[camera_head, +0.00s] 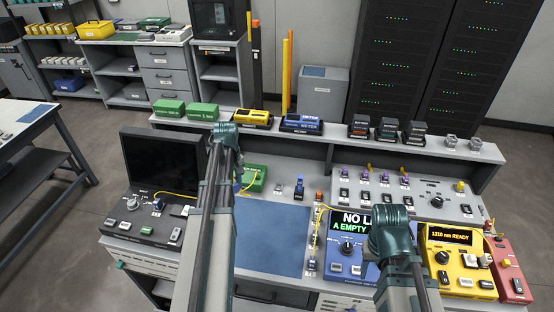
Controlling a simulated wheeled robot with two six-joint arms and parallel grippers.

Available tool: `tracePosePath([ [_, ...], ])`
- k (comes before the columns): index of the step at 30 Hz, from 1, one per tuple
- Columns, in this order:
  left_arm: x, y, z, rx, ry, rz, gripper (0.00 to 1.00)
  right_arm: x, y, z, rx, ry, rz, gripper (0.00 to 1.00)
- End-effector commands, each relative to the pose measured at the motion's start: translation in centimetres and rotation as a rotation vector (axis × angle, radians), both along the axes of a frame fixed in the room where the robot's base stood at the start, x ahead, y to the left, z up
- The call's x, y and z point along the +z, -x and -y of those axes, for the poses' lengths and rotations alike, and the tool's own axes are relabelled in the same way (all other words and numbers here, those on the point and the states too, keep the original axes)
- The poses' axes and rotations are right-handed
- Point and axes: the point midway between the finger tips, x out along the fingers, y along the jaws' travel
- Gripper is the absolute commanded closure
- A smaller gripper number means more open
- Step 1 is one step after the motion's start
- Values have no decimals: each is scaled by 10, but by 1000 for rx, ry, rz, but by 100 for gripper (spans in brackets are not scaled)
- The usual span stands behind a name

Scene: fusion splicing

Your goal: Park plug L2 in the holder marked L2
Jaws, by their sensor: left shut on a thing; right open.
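My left arm reaches up the middle of the view, and its teal wrist stands over the bench's back part. My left gripper (239,177) is small and mostly hidden behind this arm, shut at the end of a yellow cable beside the green box (257,179). The plug in it is too small to read as L2. My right arm's teal joint stands over the blue power meter (342,262), and its fingers are hidden. A narrow strip of small holders (313,240), with a yellow cable along it, lies left of the meter. I cannot read which is marked L2.
A blue mat (272,240) lies clear in the middle. A dark monitor unit (160,165) is at the left. A yellow source box (458,262) and a red box (508,268) are at the right. A grey panel with purple-capped ports (384,176) stands behind them.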

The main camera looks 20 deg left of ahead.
Motion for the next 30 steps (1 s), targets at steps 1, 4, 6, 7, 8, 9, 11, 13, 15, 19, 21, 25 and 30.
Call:
tracePosePath([
  [1, 0, -1, 0, 2, 0, 0, 100, 0, 0, 0, 0, 0, 0, 43],
  [4, -5, -11, 2, 31, 0, 0, 100, -5, 0, 0, 0, 0, 0, 43],
  [6, -12, -27, 4, 83, 0, 0, 100, -12, 0, 0, 0, 0, 0, 43],
  [7, -15, -36, 7, 113, 0, 0, 100, -15, 0, 0, 0, 0, 0, 43],
  [8, -19, -46, 9, 147, 0, 0, 100, -19, 0, 0, 0, 0, 0, 43],
  [9, -24, -60, 13, 199, 0, 0, 100, -24, 0, 0, 0, 0, 0, 43],
  [11, -32, -82, 20, 283, 0, 0, 100, -32, 0, 0, 0, 0, 0, 43],
  [13, -40, -106, 30, 380, -1, 0, 100, -40, 0, 0, 0, 0, 0, 43],
  [15, -47, -128, 40, 471, -1, -1, 100, -47, 0, 0, 0, 0, 0, 43],
  [19, -57, -162, 59, 617, -1, -1, 100, -57, 0, 0, 0, 0, 0, 43],
  [21, -61, -175, 67, 677, -1, -1, 100, -61, 0, 0, 0, 0, 0, 43],
  [25, -65, -189, 77, 753, -1, -1, 100, -65, 0, 0, -1, 0, 0, 43],
  [30, -66, -194, 81, 787, -1, -1, 100, -65, 0, 0, 0, 0, 0, 43],
])
